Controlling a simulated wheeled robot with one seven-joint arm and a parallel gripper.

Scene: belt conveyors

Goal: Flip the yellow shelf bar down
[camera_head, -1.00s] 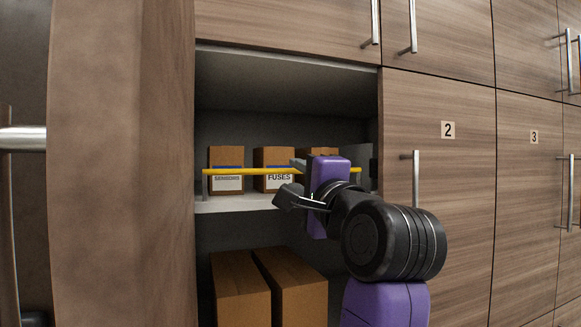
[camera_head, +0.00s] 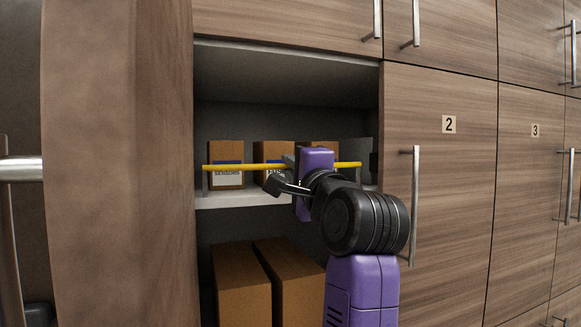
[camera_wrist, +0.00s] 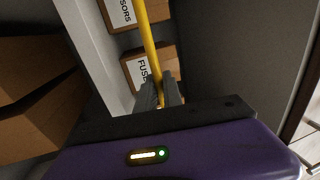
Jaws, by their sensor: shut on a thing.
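The yellow shelf bar (camera_head: 235,167) runs level across the front of the shelf, in front of the boxes. It also shows in the wrist view (camera_wrist: 146,37), running down between my fingers. My gripper (camera_head: 288,162) is at the bar, right of its middle, in the head view. In the wrist view my gripper's (camera_wrist: 160,88) two dark fingers stand on either side of the bar and are shut on it. The purple gripper body and wrist hide part of the bar and the right box in the head view.
On the shelf (camera_head: 240,196) stand a box labelled SENSORS (camera_head: 226,150), a FUSES box (camera_head: 272,152) and a third box (camera_head: 325,148). Two larger boxes (camera_head: 240,290) stand below. Closed door 2 (camera_head: 450,200) is to the right; a wooden panel (camera_head: 115,160) is to the left.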

